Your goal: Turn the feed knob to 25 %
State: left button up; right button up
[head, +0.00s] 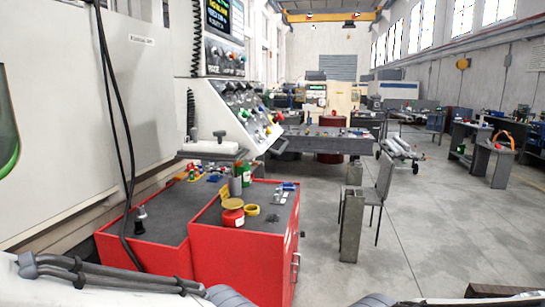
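The machine's control panel (237,112) stands left of centre, with a sloped face carrying several small knobs and buttons in black, red, green and yellow. A screen (217,18) with coloured text is above it, and another row of knobs (222,57) lies just under the screen. I cannot tell which knob is the feed knob or read any percentage; they are too small. Parts of my own arms show along the bottom edge, well apart from the panel. Neither gripper is in view.
Two red cabinets (245,236) with dark tops stand in front of the panel. A red jar (233,212), a yellow ring (252,210) and a green bottle (246,174) are on top. A grey chair (379,192) stands to the right.

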aim_at(241, 86)
jog(key=i, duration=0.7)
jog(key=z, duration=0.85)
jog(key=i, duration=1.1)
jog(key=u, duration=0.95)
jog(key=i, duration=0.7)
jog(key=u, duration=0.9)
